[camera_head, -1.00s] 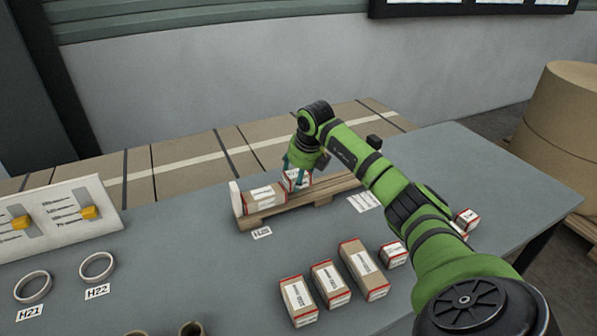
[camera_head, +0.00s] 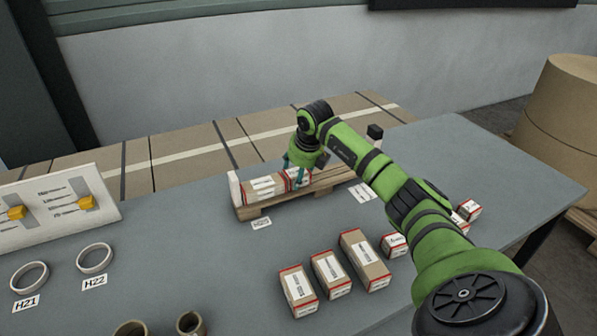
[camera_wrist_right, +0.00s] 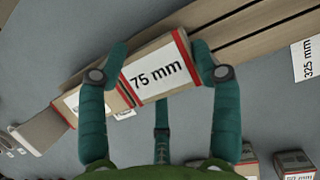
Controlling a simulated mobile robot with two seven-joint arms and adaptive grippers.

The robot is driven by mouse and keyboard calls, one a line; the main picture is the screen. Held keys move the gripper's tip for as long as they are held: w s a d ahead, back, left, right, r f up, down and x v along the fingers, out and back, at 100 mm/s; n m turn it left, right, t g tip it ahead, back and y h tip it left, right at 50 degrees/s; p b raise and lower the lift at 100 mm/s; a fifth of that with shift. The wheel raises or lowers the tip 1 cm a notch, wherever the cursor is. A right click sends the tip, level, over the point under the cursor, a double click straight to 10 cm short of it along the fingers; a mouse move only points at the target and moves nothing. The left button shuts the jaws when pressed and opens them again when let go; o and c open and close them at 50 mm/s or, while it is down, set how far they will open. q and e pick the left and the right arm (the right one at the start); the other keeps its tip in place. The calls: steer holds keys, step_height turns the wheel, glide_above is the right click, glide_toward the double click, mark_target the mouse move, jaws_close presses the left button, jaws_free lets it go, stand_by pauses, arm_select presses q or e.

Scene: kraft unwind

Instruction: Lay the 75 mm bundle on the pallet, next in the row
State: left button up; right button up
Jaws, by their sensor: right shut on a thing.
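The 75 mm bundle (camera_wrist_right: 157,70) is a brown block with red edges and a white label. My right gripper (camera_wrist_right: 160,56) is shut on it, with a teal finger on each side. In the head view my right gripper (camera_head: 303,160) is at the pallet (camera_head: 325,184), and the bundle (camera_head: 296,181) shows partly behind its fingers. A longer bundle (camera_head: 262,187) lies on the pallet's left end, by a white end stop (camera_head: 234,189). The held bundle sits end to end with it, seemingly touching or nearly so. Contact underneath is hidden. My left gripper is not in view.
Several bundles stand in front, including a long one (camera_head: 364,260). A 325 mm card (camera_wrist_right: 306,59) lies beside the pallet. Rings (camera_head: 95,258) and a slider board (camera_head: 60,212) are at left. The pallet's right part is bare, partly behind my arm.

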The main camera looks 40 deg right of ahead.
steer(key=shift+f, duration=0.15)
steer(key=o, duration=1.2)
steer(key=v, duration=1.2)
steer(key=shift+a, duration=0.1)
